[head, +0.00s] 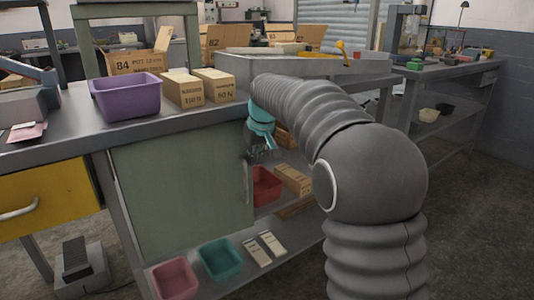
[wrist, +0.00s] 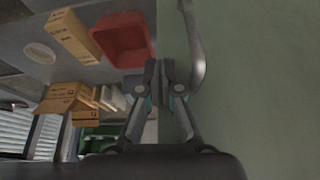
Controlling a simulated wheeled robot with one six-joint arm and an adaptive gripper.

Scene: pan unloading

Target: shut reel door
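A plain green panel (head: 180,190), which looks like the reel door, stands upright under the workbench in the head view. An open shelf space shows to its right. In the wrist view the green panel (wrist: 260,80) fills the right side, with a curved grey handle (wrist: 195,50) near its edge. My gripper (head: 262,152) is at the panel's right edge in the head view. In the wrist view my gripper (wrist: 160,82) has its fingers close together at that edge, beside the handle, seemingly empty. I cannot tell whether they touch the panel.
A red bin (head: 265,187) and a cardboard box (head: 293,180) sit inside the shelf space. A pink bin (head: 174,279) and a teal bin (head: 220,259) stand low in front. A purple bin (head: 126,98) is on the bench top. A yellow drawer (head: 45,198) is at left.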

